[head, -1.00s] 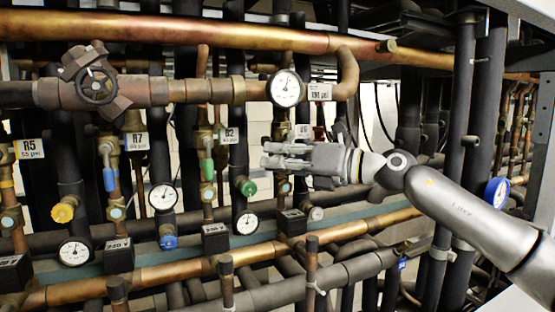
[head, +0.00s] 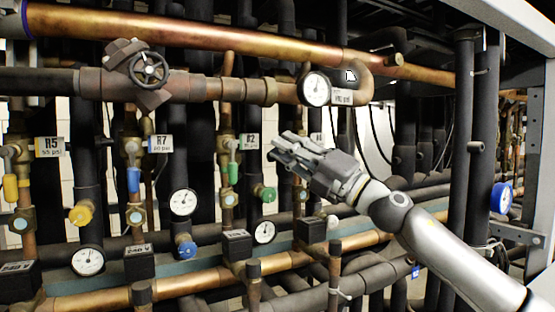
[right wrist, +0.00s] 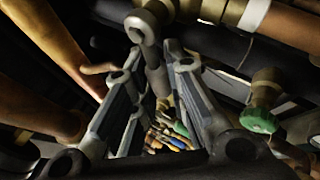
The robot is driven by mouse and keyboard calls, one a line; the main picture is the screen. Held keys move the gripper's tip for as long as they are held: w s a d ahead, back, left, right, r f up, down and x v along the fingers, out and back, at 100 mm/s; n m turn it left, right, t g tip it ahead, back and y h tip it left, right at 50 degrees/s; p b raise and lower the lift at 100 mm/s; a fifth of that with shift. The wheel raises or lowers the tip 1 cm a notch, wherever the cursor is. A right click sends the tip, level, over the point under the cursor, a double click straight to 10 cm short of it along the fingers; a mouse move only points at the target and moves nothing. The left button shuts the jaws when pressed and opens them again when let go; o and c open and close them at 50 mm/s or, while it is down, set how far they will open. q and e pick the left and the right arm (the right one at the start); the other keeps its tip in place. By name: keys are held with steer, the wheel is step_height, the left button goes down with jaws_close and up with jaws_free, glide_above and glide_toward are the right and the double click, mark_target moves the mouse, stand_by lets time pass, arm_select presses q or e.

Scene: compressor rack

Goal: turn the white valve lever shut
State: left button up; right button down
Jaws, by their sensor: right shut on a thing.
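My right gripper (head: 276,149) reaches in from the right among the pipes, right of the green valve lever. Its fingers point up and left. In the right wrist view the fingers (right wrist: 155,65) stand close on either side of a pale grey-white lever (right wrist: 156,78), which I take to be the white valve lever. A round pale fitting (right wrist: 141,27) shows at its far end. In the head view my fingers hide this lever. The right gripper is shut on it. My left gripper is not in view.
A green lever (head: 233,173), a blue lever (head: 133,180) and a yellow lever (head: 11,187) sit on pipes to the left. A gauge (head: 315,89) is above my gripper. A green knob (head: 266,194) is just below it. Pipes crowd the space.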

steer(key=shift+a+r+m+t, duration=0.1)
steer(key=shift+r+m+t, duration=0.15)
steer(key=shift+m, duration=0.25)
steer(key=shift+m+t, duration=0.25)
steer(key=shift+m, duration=0.15)
steer(key=shift+r+m+t+h, duration=0.3)
steer(key=shift+m+t, duration=0.3)
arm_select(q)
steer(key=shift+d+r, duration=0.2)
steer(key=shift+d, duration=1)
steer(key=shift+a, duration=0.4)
arm_select(e)
steer(key=shift+m, duration=0.3)
steer(key=c, duration=1.7)
jaws_free()
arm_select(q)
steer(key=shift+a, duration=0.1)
